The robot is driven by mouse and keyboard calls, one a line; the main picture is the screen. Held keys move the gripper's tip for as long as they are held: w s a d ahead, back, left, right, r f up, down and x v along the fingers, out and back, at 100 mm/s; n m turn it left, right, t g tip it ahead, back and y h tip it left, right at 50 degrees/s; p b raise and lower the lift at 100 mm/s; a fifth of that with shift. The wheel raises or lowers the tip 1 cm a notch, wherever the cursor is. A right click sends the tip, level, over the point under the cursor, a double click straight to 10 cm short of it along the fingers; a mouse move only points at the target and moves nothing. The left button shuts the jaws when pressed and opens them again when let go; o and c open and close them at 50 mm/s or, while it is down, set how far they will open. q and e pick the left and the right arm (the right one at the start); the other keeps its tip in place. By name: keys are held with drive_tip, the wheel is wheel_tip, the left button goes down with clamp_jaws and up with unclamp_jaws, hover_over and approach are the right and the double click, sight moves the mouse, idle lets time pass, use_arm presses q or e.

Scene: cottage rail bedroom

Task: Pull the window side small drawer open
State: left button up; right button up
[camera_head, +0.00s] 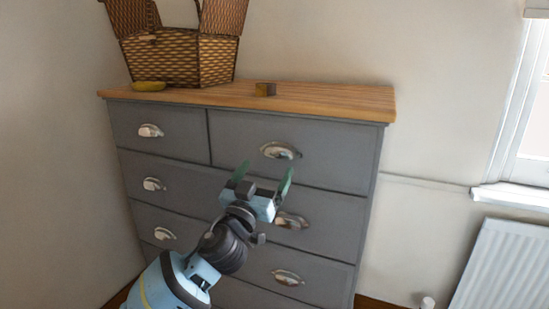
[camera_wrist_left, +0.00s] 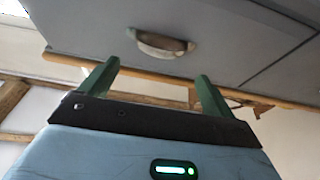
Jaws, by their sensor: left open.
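The grey chest has a window side small drawer (camera_head: 330,155) at the top right, and it looks shut. Its metal cup handle (camera_head: 281,151) is in clear view. My left gripper (camera_head: 265,174) is open and empty, with its two green fingers pointing up just below that handle. In the left wrist view, a cup handle (camera_wrist_left: 165,44) on a grey drawer front lies beyond the gap of the open gripper (camera_wrist_left: 158,84), with no finger seen closed on it. My right gripper is in neither view.
The other small drawer (camera_head: 180,122) is at the left. A radiator (camera_head: 505,265) and window sill (camera_head: 510,195) are at the right.

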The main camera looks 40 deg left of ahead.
sight(276, 153)
use_arm(q)
drive_tip(key=x, duration=0.4)
drive_tip(key=shift+p, duration=0.3)
drive_tip(key=shift+w+a+r, duration=0.1)
drive_tip(key=shift+w+r, duration=0.1)
drive_tip(key=shift+w, duration=0.4)
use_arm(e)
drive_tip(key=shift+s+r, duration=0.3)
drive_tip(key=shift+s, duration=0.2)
